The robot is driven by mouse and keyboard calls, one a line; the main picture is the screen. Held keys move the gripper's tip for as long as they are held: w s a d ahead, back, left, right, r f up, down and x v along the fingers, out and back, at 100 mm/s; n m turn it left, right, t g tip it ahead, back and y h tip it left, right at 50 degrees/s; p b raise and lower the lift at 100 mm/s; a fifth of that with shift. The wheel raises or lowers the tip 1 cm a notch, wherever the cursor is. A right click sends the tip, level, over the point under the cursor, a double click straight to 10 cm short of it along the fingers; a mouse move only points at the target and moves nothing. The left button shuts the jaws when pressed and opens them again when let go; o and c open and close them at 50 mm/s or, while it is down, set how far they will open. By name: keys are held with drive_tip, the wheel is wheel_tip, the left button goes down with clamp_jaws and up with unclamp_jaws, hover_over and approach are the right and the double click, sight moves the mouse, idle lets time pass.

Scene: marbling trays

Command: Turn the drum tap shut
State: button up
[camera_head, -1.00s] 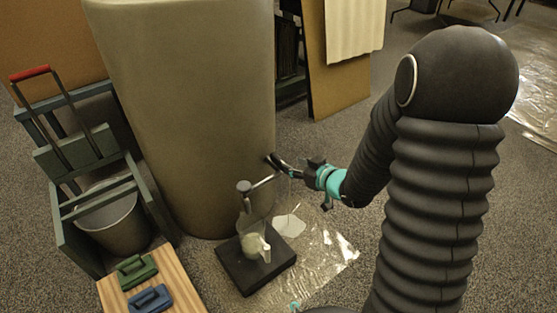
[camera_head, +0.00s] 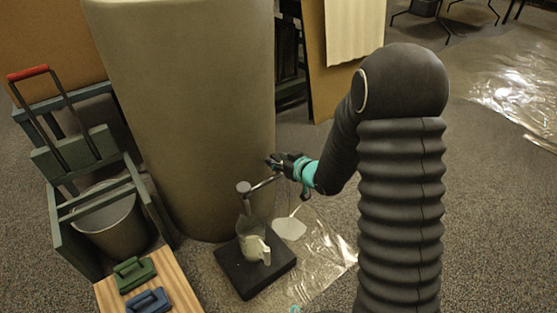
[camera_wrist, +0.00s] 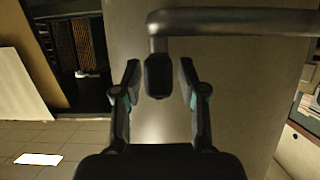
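The drum (camera_head: 185,110) is a tall beige-grey cylinder. Its tap (camera_head: 244,188) sticks out low on the front, above a clear jug (camera_head: 253,244) holding pale liquid on a black block (camera_head: 238,276). My gripper (camera_head: 279,164) is beside the drum, at the right end of the tap's arm. In the wrist view my gripper (camera_wrist: 158,78) is open, with one finger on each side of the dark tip (camera_wrist: 158,77) of a bent grey bar (camera_wrist: 235,22). Gaps show between the tip and both fingers. The head view does not clearly show the fingers.
A pale puddle (camera_head: 290,228) lies on clear plastic sheeting (camera_head: 328,252) right of the block. A green wooden frame with a bucket (camera_head: 118,228) stands left of the drum. A wooden board (camera_head: 158,268) carries a green and a blue block.

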clamp_jaws()
drive_tip(key=shift+r+n+g+p, duration=0.1)
drive_tip(key=shift+n+g+p, duration=0.2)
drive_tip(key=shift+p, duration=0.2)
drive_tip(key=n+g+y+p, duration=0.1)
drive_tip(key=p, duration=0.1)
drive_tip(key=n+g+y+p, duration=0.1)
drive_tip(key=shift+d+r+n+y+p, duration=0.1)
drive_tip(key=shift+r+n+y+p, duration=0.1)
drive_tip(key=shift+n+y+p, duration=0.15)
drive_tip(key=n+g+y+p, duration=0.2)
drive_tip(key=n+g+p, duration=0.3)
drive_tip(key=p, duration=0.1)
drive_tip(key=shift+f+g, duration=0.1)
drive_tip(key=shift+g, duration=0.3)
drive_tip(key=n+g, duration=0.1)
drive_tip(key=n+g+p, duration=0.1)
drive_tip(key=n+g, duration=0.3)
drive_tip(key=shift+f, duration=0.25)
drive_tip(key=n+g, duration=0.1)
drive_tip(key=g, duration=0.1)
drive_tip(key=n+g+h, duration=0.1)
drive_tip(key=n+g, duration=0.1)
drive_tip(key=shift+n+h+b, duration=0.25)
drive_tip(key=shift+b, duration=0.05)
drive_tip(key=shift+n+g, duration=0.5)
drive_tip(key=shift+g, duration=0.2)
drive_tip(key=shift+h, duration=0.3)
